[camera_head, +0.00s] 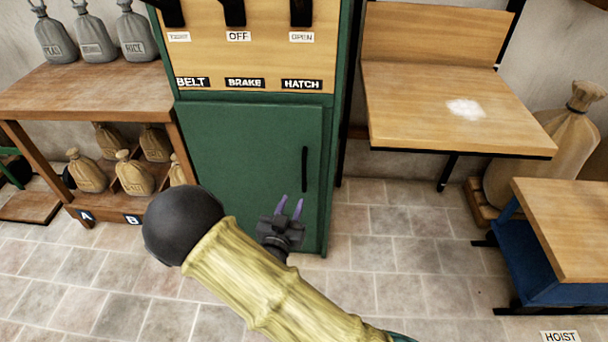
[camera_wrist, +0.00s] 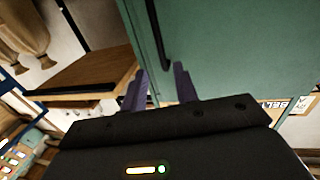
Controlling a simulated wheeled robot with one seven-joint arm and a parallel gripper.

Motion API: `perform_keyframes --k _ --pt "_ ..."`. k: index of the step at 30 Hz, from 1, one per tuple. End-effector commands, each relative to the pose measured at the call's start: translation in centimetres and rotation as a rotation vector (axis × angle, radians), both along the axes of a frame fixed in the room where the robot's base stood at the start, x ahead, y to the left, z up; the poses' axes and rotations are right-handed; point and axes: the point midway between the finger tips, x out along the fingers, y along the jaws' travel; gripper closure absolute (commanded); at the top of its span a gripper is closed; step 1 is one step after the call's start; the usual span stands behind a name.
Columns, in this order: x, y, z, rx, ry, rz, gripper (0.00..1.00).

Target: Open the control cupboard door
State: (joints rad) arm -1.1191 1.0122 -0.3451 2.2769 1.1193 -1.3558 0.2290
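The control cupboard is a green cabinet with a closed green door (camera_head: 250,150) below a wooden lever panel. A dark vertical bar handle (camera_head: 305,169) sits near the door's right edge. My gripper (camera_head: 289,205) is in front of the door, just below and left of the handle, with two purple fingers pointing up. In the wrist view the door (camera_wrist: 215,45) fills the upper right and the handle (camera_wrist: 157,35) runs down toward the fingers. The fingers (camera_wrist: 161,83) are apart with nothing between them. I cannot tell how far they are from the handle.
Levers sit above labels BELT, BRAKE and HATCH (camera_head: 302,84). A wooden shelf (camera_head: 70,92) with several sacks stands left. A wall table (camera_head: 420,110) with white powder is right, and a large sack (camera_head: 545,150) and low bench (camera_head: 565,220) stand beyond. Tiled floor right of the cupboard is free.

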Motion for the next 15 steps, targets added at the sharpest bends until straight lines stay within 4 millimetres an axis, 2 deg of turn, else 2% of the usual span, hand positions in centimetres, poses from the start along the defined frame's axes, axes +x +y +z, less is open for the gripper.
perform_keyframes --k 15 --pt "9.1 -2.2 -0.2 0.001 -0.002 -0.002 0.7"
